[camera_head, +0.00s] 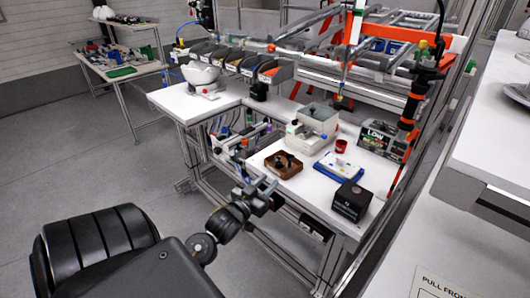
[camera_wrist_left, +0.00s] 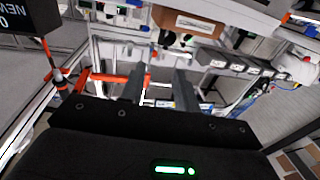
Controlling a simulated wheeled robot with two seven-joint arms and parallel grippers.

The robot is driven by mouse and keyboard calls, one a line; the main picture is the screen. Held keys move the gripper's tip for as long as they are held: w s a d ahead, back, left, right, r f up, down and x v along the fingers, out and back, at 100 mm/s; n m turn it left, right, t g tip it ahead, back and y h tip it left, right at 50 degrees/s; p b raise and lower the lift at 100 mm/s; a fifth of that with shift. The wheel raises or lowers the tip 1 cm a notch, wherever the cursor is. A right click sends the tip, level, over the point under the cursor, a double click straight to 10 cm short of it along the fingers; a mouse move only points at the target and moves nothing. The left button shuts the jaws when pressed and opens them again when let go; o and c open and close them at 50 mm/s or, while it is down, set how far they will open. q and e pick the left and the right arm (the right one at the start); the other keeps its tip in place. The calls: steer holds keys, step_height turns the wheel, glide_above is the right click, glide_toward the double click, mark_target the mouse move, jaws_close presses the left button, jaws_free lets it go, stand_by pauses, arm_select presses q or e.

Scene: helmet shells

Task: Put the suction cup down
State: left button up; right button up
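My left gripper (camera_head: 266,184) is at the front edge of the white workbench, short of a brown tray (camera_head: 271,166). In the left wrist view its two grey fingers (camera_wrist_left: 161,88) stand apart with nothing visible between them. Small dark parts (camera_head: 285,160) lie in the tray; I cannot tell whether one is the suction cup. The tray also shows in the left wrist view (camera_wrist_left: 185,22), beyond the fingertips. My right gripper is in neither view.
On the bench (camera_head: 318,197) stand a black box (camera_head: 351,201), a blue-and-white case (camera_head: 338,167), a red cup (camera_head: 341,146) and grey bins (camera_head: 318,121). A white helmet shell (camera_head: 200,73) sits on the left bench. Grey floor (camera_head: 100,165) lies open at left.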

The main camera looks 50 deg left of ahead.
arm_select(q)
steer(key=shift+s, duration=0.35)
step_height(320, 180, down, 25)
steer(key=s+d+g, duration=0.2)
steer(key=s+g, duration=0.1)
steer(key=g, duration=0.2)
steer(key=s+d+f+m+g+h, duration=0.15)
steer(key=s+f, duration=0.25)
steer(key=f, duration=0.4)
steer(key=s+d+f+g, duration=0.3)
steer(key=s+f, duration=0.1)
steer(key=f, duration=0.3)
steer(key=s+d+f+m+g, duration=0.1)
steer(key=s+d+f+g, duration=0.1)
steer(key=s+f, duration=0.4)
steer(key=s+d+f+m+g+h, duration=0.1)
steer(key=s+d+f+g, duration=0.2)
steer(key=s, duration=1)
steer(key=s+d+f+m+g, duration=0.1)
steer(key=s+d+f, duration=0.3)
steer(key=s+f, duration=0.4)
steer(key=shift+s+d+f+g, duration=0.15)
steer(key=shift+s+f+g, duration=0.2)
steer(key=shift+s+g, duration=0.65)
steer(key=shift+s, duration=0.1)
